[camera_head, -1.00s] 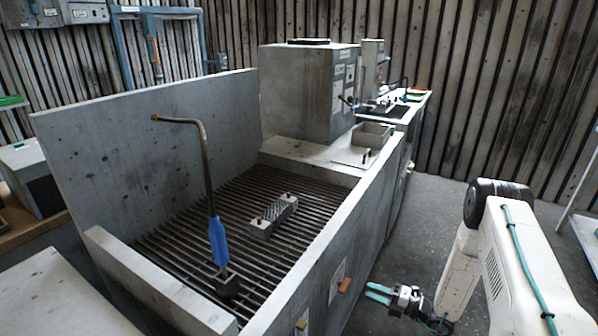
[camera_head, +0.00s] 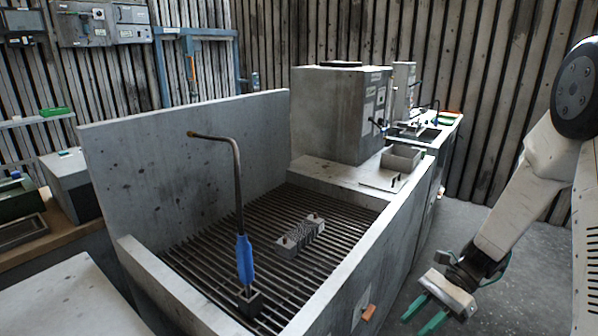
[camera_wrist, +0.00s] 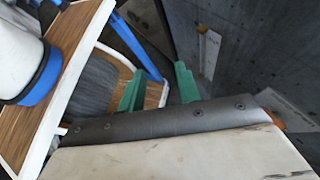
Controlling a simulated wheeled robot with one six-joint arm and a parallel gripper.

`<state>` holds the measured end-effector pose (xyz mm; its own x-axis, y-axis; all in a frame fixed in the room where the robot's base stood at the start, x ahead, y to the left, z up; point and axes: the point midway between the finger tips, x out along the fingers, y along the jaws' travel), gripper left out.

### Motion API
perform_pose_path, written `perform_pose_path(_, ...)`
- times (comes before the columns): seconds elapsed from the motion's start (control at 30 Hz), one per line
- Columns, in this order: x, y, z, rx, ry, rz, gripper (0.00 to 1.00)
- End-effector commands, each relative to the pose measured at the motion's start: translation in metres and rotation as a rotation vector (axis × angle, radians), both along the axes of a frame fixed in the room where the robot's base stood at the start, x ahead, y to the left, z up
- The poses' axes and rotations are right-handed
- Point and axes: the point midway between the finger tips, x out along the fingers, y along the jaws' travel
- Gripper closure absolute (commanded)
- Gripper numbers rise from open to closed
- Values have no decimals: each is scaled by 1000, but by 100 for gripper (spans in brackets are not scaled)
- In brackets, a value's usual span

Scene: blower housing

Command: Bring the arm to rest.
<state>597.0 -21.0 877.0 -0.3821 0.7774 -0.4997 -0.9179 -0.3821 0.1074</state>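My gripper (camera_head: 426,314) is at the lower right of the head view, outside the front wall of the grated booth. Its two green fingers stand apart with nothing between them. The fingers also show in the wrist view (camera_wrist: 158,88), apart and empty. In the wrist view a wooden-topped surface with white edges (camera_wrist: 85,30) lies beyond the fingers at the left. A grey wall with pale labels stands at the right there.
The concrete booth (camera_head: 185,160) has a slatted grate. On it stand a blue-handled bent lance (camera_head: 244,262) in a small block and a grey metal part (camera_head: 301,233). A grey cabinet (camera_head: 335,110) and an open box (camera_head: 401,158) are behind. The floor (camera_head: 460,222) beyond is clear.

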Motion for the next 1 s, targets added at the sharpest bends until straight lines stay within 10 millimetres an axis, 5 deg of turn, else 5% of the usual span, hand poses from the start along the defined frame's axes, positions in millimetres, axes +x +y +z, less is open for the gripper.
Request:
perform_pose_path(0.1, -23, -1, 38, -57, -162, 184, 66)
perform_pose_path(0.4, -81, -11, 109, -202, -495, 615, 66)
perform_pose_path(0.7, -133, -21, 163, -384, -759, 953, 66)
perform_pose_path(1.0, -171, -19, 204, -562, -977, 1083, 66)
